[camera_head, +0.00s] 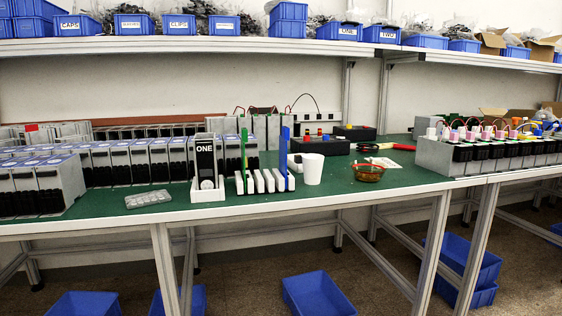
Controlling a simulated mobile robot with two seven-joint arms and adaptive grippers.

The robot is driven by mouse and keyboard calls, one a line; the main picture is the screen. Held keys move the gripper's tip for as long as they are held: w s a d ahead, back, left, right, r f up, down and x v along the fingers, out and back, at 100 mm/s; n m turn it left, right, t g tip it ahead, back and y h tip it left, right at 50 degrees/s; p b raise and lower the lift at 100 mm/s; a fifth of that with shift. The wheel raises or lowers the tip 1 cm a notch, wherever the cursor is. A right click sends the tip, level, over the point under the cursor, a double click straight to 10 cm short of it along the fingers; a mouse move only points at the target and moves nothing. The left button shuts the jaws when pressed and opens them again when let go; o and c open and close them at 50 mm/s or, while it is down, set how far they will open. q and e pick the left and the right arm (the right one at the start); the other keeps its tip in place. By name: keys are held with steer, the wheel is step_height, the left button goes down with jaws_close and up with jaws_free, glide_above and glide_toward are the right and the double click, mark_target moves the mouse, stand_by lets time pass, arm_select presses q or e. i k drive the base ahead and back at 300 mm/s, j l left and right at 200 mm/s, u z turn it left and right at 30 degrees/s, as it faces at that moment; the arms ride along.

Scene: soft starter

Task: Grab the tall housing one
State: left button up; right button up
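A tall grey housing (206,163) with a black face and the white word "ONE" stands upright near the front edge of the green table. Its lower end sits in a white holder (208,193). No gripper or arm of mine shows in the head view.
A white slotted rack (265,182) with green and blue upright pieces stands just right of the housing. A white cup (313,169) and an amber bowl (368,173) are further right. A clear tray (148,199) lies left. Rows of grey-black units (40,185) fill the left side.

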mark_target(205, 144)
steer(key=z, duration=0.55)
steer(key=j+z, duration=0.9)
steer(key=j, duration=0.15)
steer(key=j+z, duration=0.15)
steer(key=j, duration=0.4)
steer(key=k+j+z, duration=0.1)
steer(key=j, duration=0.45)
steer(key=k, duration=0.05)
